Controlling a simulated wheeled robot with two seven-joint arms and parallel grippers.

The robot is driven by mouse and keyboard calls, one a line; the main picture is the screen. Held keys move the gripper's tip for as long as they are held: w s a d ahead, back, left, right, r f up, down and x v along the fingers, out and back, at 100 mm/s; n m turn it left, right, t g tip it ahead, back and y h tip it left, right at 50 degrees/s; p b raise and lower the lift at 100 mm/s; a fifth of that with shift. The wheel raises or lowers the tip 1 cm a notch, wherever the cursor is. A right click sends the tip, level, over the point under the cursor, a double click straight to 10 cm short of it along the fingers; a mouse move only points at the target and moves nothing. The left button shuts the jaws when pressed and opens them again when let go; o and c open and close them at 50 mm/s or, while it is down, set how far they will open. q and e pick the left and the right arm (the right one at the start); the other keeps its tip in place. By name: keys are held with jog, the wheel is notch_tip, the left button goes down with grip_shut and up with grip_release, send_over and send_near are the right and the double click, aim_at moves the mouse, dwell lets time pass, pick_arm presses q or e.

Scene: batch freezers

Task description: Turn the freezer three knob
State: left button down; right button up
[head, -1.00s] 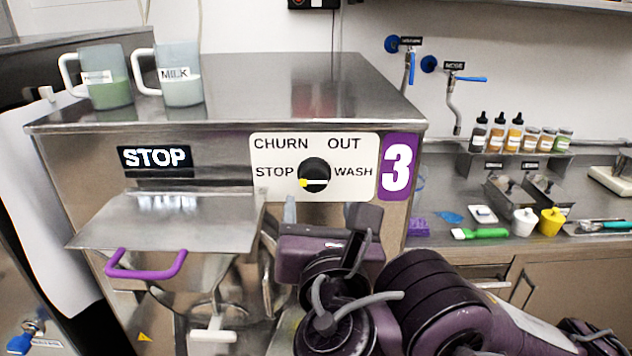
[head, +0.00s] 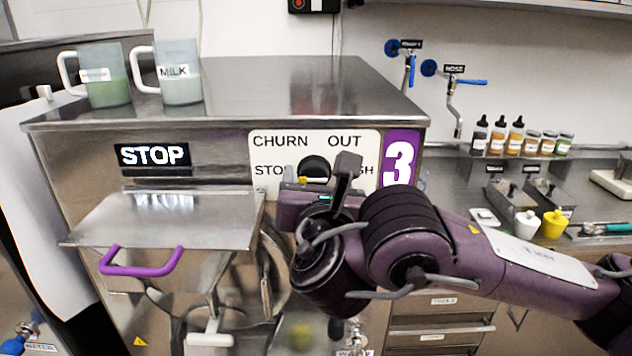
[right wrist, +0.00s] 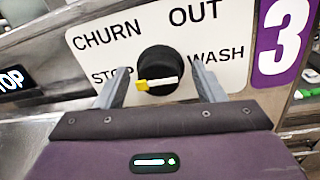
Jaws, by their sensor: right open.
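The freezer three knob (head: 314,168) is a round black dial on a white panel (head: 262,152) marked CHURN, OUT, STOP and WASH. In the right wrist view the knob (right wrist: 158,68) has a white bar with a yellow end pointing left, at STOP. My right gripper (head: 318,180) is in front of the panel and partly covers the knob and the WASH label. In the right wrist view its fingers (right wrist: 158,88) are open, one to the left and one to the right of the knob's lower part. I cannot tell whether they touch it. My left gripper is not in view.
Two mugs, one labelled MILK (head: 180,85), stand on the freezer top (head: 270,85). A hopper lid with a purple handle (head: 140,265) is left of my arm. A STOP display (head: 153,156) is above it. A counter with bottles (head: 497,135) is at the right.

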jog(key=shift+c, duration=0.3)
jog(key=shift+s, duration=0.1)
jog(key=c, duration=0.9)
jog(key=shift+f+m+b, duration=0.15)
jog(key=shift+m+b, duration=0.35)
jog(key=shift+b, duration=0.35)
jog(key=m+b, duration=0.4)
jog(key=b, duration=0.1)
jog(key=m+b, duration=0.4)
jog(key=b, duration=0.1)
jog(key=shift+f+m+t+h+b, duration=0.1)
jog(key=shift+m+t+h+b, duration=0.2)
jog(key=shift+t+b, duration=0.1)
jog(key=shift+d+m+b, duration=0.1)
jog(key=shift+m+b, duration=0.8)
jog(key=shift+r+m+b, duration=0.2)
jog(key=shift+m+b, duration=0.1)
jog(key=shift+m, duration=0.1)
jog(key=shift+r, duration=0.15)
